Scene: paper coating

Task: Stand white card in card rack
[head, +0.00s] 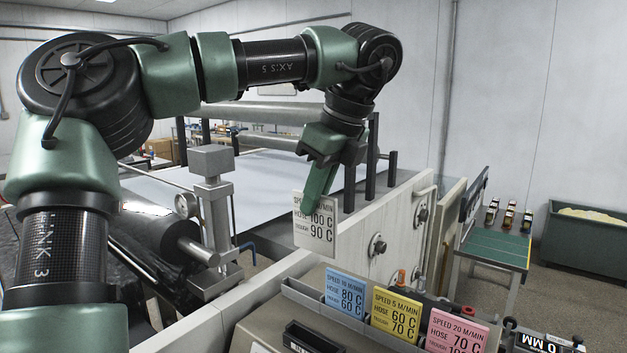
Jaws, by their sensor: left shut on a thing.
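The white card (314,232) is in my left gripper (318,198), which is shut on its upper part. The card hangs upright in the air, its printed face toward me, with "100 C" and "90 C" readable and part of the print hidden by a green finger. The grey card rack (301,296) is below and to the right, apart from the card. A blue card (345,293), a yellow card (396,315) and a pink card (456,333) stand in it. The left end of the rack shows bare. My right gripper is not in view.
A coating machine with a pale wall (352,246) and dark upright posts (372,165) stands close behind the card. A metal column with a gauge (186,204) is at left. A black tray (313,338) lies in front of the rack. A green-topped table (497,247) is at right.

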